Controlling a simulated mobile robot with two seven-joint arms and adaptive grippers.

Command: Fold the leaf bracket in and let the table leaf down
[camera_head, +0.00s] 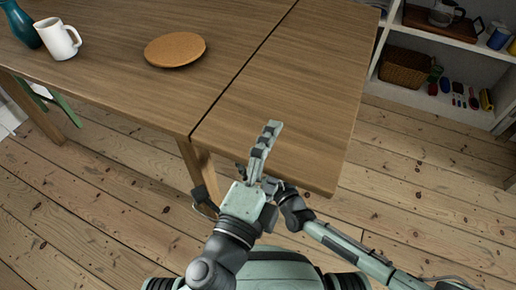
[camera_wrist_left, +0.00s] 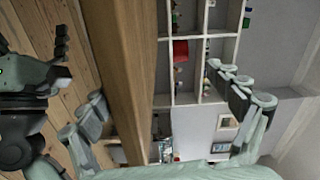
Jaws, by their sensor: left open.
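The table leaf (camera_head: 300,75) is a wooden panel level with the main tabletop (camera_head: 120,75), with a narrow dark seam between them. My left gripper (camera_head: 265,152) is open at the leaf's near edge, with one finger above the top. In the left wrist view a long wooden edge, apparently the leaf (camera_wrist_left: 133,70), runs between the open fingers of my left gripper (camera_wrist_left: 165,100), with space on the right-hand side. My right arm reaches in from the lower right to the leaf's near edge; its gripper (camera_head: 272,188) is partly hidden there. The leaf bracket is not visible.
A white shelf (camera_head: 440,45) with a wicker basket (camera_head: 405,68) stands at the upper right. Bare floorboards lie right of the leaf.

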